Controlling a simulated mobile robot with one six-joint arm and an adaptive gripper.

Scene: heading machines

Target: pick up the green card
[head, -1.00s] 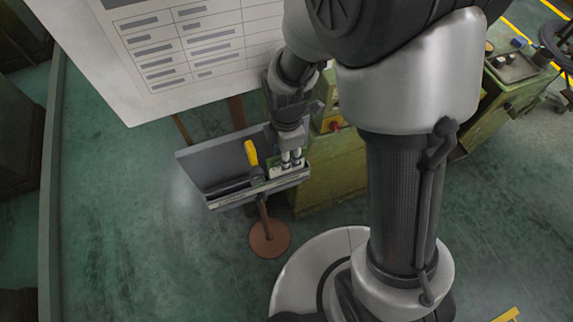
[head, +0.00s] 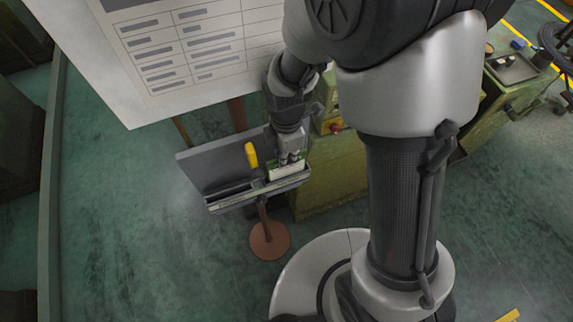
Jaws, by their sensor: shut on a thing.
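The green card (head: 285,172) stands in the right part of a grey tray (head: 226,203) on a stand. It shows a green edge and a pale face. My gripper (head: 292,159) reaches down from above and is shut on the card's upper part. The fingers hide some of the card. I cannot tell whether the card still touches the tray's floor.
A yellow-handled tool (head: 251,156) stands in the tray just left of the card. A large white board (head: 115,85) with printed rows rises behind the tray. A green machine (head: 335,175) stands close to the right of the tray. The floor at left is clear.

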